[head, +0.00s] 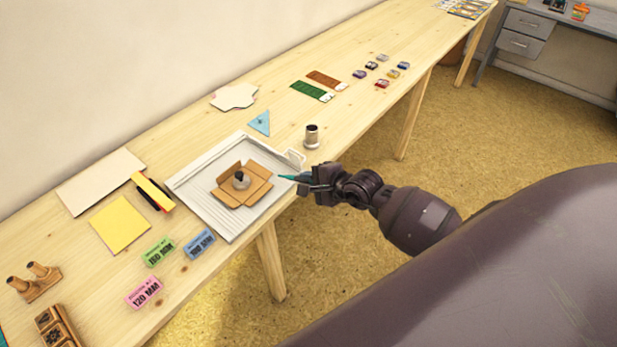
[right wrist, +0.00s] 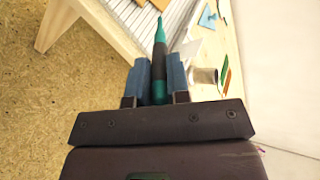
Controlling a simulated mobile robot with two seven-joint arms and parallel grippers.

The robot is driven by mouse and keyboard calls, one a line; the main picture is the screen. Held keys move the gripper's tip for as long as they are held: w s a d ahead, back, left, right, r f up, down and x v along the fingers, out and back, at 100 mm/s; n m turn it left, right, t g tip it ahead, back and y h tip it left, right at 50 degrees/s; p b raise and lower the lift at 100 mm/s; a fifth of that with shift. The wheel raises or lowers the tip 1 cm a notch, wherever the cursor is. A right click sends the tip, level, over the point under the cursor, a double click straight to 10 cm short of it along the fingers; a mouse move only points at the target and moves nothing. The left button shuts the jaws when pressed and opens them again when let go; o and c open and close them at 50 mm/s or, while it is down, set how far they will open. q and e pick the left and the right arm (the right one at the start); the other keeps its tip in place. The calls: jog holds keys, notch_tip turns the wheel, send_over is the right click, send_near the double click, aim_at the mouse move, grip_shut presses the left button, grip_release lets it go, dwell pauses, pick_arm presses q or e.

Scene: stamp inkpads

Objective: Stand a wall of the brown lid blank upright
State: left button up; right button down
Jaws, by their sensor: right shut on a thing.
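The brown lid blank (head: 228,196) lies on the ribbed grey tray (head: 207,208) in the head view, its flaps spread around the centre. Whether any flap is tilted up is too small to tell. A small grey metal weight (head: 241,181) stands in its middle. My right gripper (head: 304,181) is just off the tray's right edge, shut on a slim teal and dark tool (right wrist: 159,65). The tool's tip points left, close to the blank's right flap; I cannot tell if they touch. In the right wrist view, my right gripper (right wrist: 160,82) has the tool between its fingers. My left gripper is out of view.
The wooden table's (head: 365,112) front edge runs beneath my right arm.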

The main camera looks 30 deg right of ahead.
aim_at(292, 176)
jog(key=shift+f+b+x, duration=0.15)
jog(key=shift+b+x, duration=0.25)
jog(key=shift+x, duration=0.45)
jog(key=shift+f+b+x, duration=0.15)
jog(key=shift+b+x, duration=0.2)
jog(key=shift+x, duration=0.5)
jog(key=shift+w+a, duration=0.25)
jog(key=shift+w, duration=0.35)
jog(key=shift+w+a, duration=0.25)
jog(key=shift+w, duration=0.3)
jog(key=shift+a+r, duration=0.1)
jog(key=shift+r, duration=0.4)
jog(key=shift+s+a+r+p, duration=0.1)
jog(key=shift+a+r+p, duration=0.3)
jog(key=shift+p, duration=0.5)
jog(key=shift+s+a+r+p, duration=0.2)
jog(key=shift+a+p, duration=0.1)
jog(key=shift+p, duration=0.15)
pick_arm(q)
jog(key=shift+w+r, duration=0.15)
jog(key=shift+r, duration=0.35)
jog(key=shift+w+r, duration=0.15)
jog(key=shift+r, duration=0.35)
pick_arm(e)
jog(key=shift+s+a, duration=0.15)
jog(key=shift+a, duration=0.2)
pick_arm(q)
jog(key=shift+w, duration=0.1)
pick_arm(e)
jog(key=shift+f, duration=0.1)
